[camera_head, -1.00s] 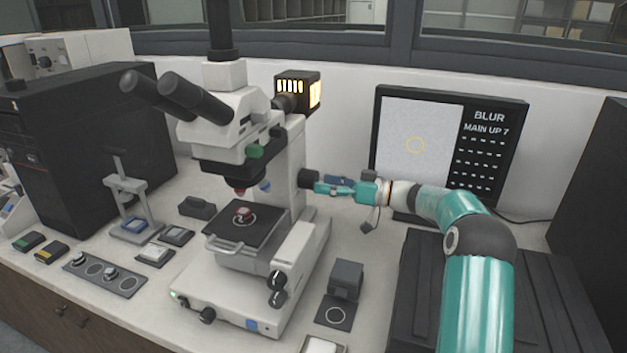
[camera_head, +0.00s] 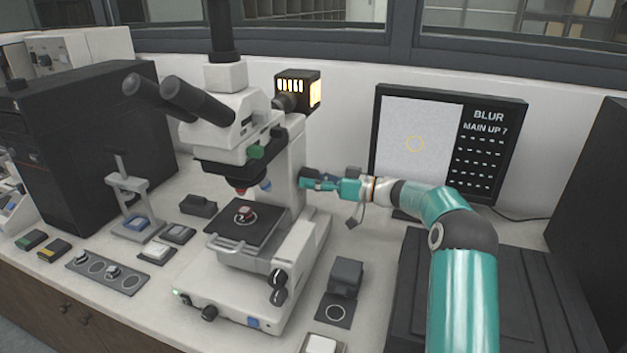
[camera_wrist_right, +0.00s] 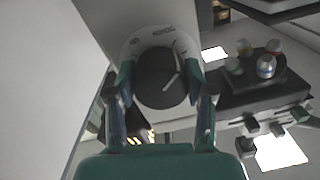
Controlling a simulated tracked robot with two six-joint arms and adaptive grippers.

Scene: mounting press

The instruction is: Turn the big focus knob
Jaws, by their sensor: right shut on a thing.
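The microscope (camera_head: 290,215) stands on the bench in the middle of the head view. A big round dark knob (camera_wrist_right: 160,78) with a white pointer line sits on a pale printed dial (camera_wrist_right: 188,48) on the microscope's side. In the right wrist view, the fingers of my right gripper (camera_wrist_right: 164,85) are closed on the knob's two sides. In the head view my right gripper (camera_head: 312,182) reaches the side of the microscope column from the right and mostly hides the knob. The monitor (camera_head: 450,140) reads "BLUR" and "MAIN UP 7". My left gripper is not in view.
Smaller dark knobs (camera_head: 278,288) sit low on the microscope's near side. A grey block (camera_head: 346,277) stands right of the base. A black cabinet (camera_head: 85,130) stands at left. A ribbed dark surface (camera_head: 405,300) lies below my right arm.

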